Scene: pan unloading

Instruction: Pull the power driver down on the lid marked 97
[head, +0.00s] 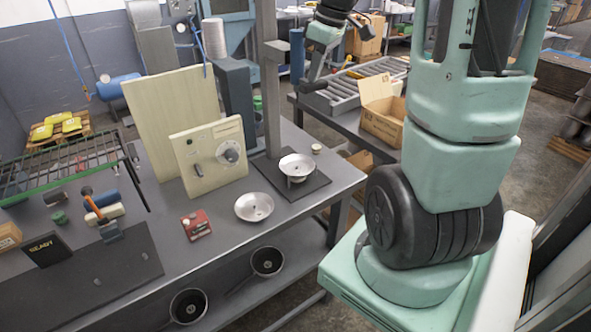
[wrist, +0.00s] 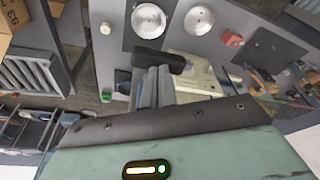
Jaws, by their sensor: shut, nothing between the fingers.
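A grey upright post (head: 269,85) stands on the bench with a grey bracket (head: 277,52) near its top; I cannot tell whether this carries the power driver. A silver dish-shaped piece (head: 297,165) sits on the dark mat at the post's foot. A second one (head: 254,207) lies on the bench. I cannot read 97 on either. They also show at the top of the wrist view (wrist: 148,20). My gripper (head: 314,72) is shut and empty, right of the post and high above the bench. In the wrist view, a dark cylinder (wrist: 158,58) crosses ahead of the fingers.
A cream panel with a dial (head: 210,155) stands behind the lying dish. A red box (head: 196,225), a green wire rack (head: 65,170) and a dark mat (head: 90,270) are to the left. Two pans (head: 267,261) show under the bench. An open carton (head: 382,108) is behind right.

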